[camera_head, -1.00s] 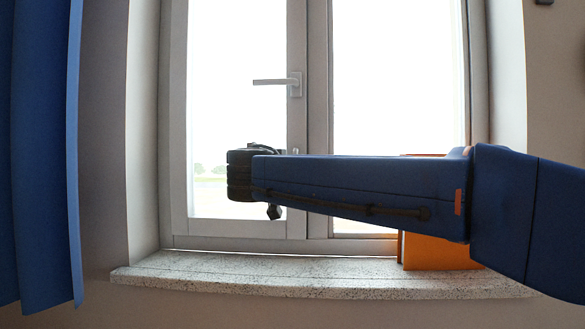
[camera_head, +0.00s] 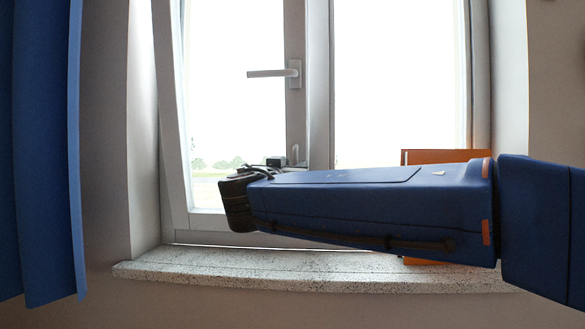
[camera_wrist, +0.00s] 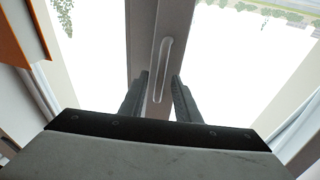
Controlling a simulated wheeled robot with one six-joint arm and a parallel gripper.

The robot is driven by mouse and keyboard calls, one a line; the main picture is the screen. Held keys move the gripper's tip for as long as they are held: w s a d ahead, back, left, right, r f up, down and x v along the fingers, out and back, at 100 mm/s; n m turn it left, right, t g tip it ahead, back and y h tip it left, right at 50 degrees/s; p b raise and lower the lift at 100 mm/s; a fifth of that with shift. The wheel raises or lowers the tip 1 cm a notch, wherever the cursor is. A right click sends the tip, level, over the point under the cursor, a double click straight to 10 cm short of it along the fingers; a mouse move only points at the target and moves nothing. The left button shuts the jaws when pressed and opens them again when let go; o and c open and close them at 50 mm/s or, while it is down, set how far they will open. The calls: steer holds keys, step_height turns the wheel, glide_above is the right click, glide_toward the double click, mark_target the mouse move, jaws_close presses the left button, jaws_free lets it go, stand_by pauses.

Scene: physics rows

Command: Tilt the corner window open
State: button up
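The corner window's left sash (camera_head: 295,115) stands at a slant in its frame in the head view, with a wedge-shaped gap along its left side. Its top edge is out of view. The grey lever handle (camera_head: 270,73) on its right stile points left, level. The wrist view shows a pale upright fitting (camera_wrist: 163,65) on a grey stile. My gripper (camera_wrist: 160,88) has its two dark fingers apart, one on either side of that stile, with nothing clearly held. Whether they touch it I cannot tell. In the head view my arm hides the fingers and the sash's lower right.
A speckled stone sill (camera_head: 200,270) runs below the window. An orange object (camera_head: 430,156) stands at the right behind my arm and also shows in the wrist view (camera_wrist: 20,35). A blue curtain (camera_head: 40,150) hangs at the far left.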

steer(key=v, duration=1.7)
steer(key=shift+s, duration=0.15)
steer(key=shift+a, duration=0.1)
